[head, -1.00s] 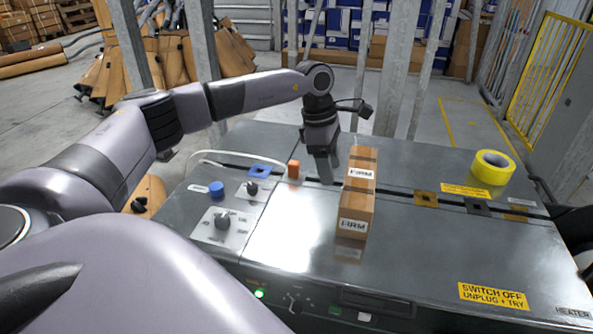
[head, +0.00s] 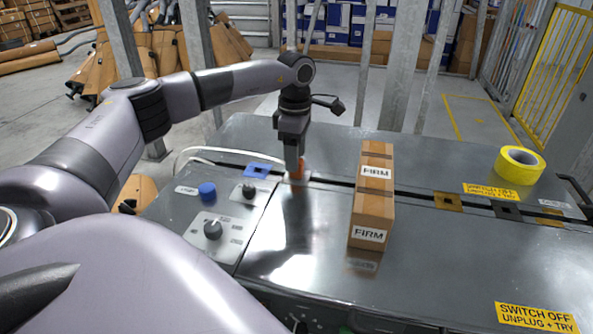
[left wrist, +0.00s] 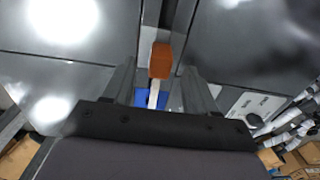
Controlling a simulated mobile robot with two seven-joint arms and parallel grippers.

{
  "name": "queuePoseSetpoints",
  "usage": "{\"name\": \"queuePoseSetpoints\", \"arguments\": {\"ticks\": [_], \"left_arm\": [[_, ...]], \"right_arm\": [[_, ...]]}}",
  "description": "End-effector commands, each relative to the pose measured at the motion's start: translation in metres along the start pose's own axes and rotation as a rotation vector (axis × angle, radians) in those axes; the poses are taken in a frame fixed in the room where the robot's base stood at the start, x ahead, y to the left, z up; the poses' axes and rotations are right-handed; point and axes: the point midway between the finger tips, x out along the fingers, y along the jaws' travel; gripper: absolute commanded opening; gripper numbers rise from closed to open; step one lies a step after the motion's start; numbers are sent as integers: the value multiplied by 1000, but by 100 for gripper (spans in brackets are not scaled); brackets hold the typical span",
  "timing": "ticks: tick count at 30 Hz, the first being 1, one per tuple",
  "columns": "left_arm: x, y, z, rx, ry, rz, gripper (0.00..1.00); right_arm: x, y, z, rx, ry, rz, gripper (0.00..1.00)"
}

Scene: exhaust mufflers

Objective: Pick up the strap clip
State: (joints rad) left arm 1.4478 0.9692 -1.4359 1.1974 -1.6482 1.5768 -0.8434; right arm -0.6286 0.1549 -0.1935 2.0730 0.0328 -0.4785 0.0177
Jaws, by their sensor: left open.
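The strap clip appears to be the small orange block (head: 298,169) at the end of a white strap, by the dark slot across the grey bench top. My left gripper (head: 294,174) points down right at it and partly hides it in the head view. In the left wrist view the orange clip (left wrist: 160,61) lies between the tips of my open left fingers (left wrist: 159,66), with a visible gap on each side. The white strap runs back from it between the fingers. I cannot tell the fingers' exact height around it. My right gripper is not in view.
A brown carton (head: 372,196) marked FIRM stands right of my left gripper. A yellow tape roll (head: 520,165) lies at the far right. A blue knob (head: 207,191) and dials (head: 212,229) are on the left. The bench front between dials and carton is clear.

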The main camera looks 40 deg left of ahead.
Motion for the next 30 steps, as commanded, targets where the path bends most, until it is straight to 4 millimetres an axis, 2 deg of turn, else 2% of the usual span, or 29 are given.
{"name": "queuePoseSetpoints", "arguments": {"ticks": [1,6,15,20,30], "left_arm": [[12,0,2,1,1,-2,57],[32,0,3,0,0,-2,57],[36,0,3,0,-1,0,57],[36,0,3,0,-1,0,5],[32,0,3,0,-2,1,5]], "right_arm": [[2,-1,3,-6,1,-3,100],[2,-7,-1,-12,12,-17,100],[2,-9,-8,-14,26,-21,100],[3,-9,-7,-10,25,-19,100],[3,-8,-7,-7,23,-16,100]]}}
